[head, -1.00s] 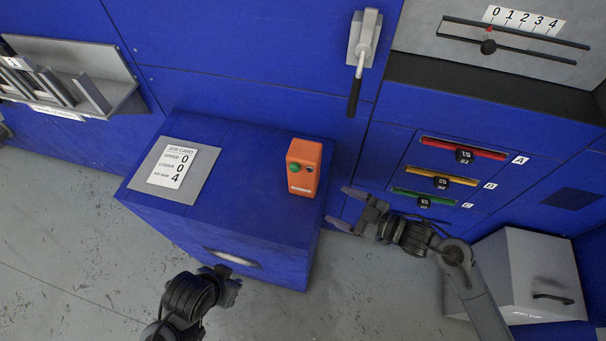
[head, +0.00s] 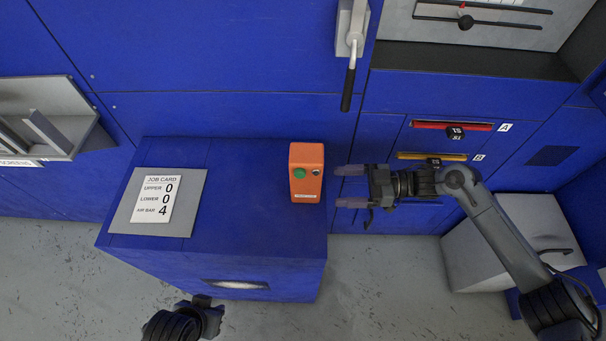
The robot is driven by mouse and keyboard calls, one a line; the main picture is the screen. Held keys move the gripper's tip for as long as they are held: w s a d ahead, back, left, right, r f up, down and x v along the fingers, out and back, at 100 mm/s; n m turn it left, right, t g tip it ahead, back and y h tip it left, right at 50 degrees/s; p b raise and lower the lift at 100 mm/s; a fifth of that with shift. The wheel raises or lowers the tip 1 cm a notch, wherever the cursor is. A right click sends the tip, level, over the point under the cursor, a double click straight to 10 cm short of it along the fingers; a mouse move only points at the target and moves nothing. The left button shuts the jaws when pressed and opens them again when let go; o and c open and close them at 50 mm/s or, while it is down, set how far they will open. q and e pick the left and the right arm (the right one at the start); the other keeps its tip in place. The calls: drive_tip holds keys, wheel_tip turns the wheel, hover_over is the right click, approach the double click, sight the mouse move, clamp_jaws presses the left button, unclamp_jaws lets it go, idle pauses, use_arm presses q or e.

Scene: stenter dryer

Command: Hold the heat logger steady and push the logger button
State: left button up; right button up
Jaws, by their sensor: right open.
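The orange heat logger (head: 306,180) stands on the right part of the blue cabinet top (head: 250,215). Its front carries a green button (head: 299,173) at the left, a small dark round part at the right and a pale label below. My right gripper (head: 340,186) is open just right of the logger, its two fingers pointing left towards it with a small gap and nothing between them. My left gripper (head: 212,312) is low in the view, in front of the cabinet and apart from the logger. Its fingers are not clear enough to judge.
A job card (head: 157,201) lies on a grey plate at the cabinet's left. A lever handle (head: 349,85) hangs on the blue wall behind the logger. Red (head: 452,126) and yellow (head: 431,156) slots are behind my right arm. A grey box (head: 520,235) stands at right.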

sight(323, 194)
drive_tip(key=a, duration=0.5)
drive_tip(key=shift+s+a+f, duration=0.1)
drive_tip(key=shift+a+f, duration=0.3)
drive_tip(key=shift+a, duration=0.85)
use_arm(q)
drive_tip(key=shift+a+r, duration=0.2)
drive_tip(key=shift+a, duration=0.3)
use_arm(e)
drive_tip(key=shift+a, duration=0.6)
use_arm(q)
drive_tip(key=shift+d, duration=0.1)
use_arm(e)
drive_tip(key=shift+c, duration=0.4)
drive_tip(key=c, duration=0.5)
use_arm(q)
drive_tip(key=shift+d, duration=0.1)
clamp_jaws()
use_arm(e)
drive_tip(key=shift+o, duration=0.2)
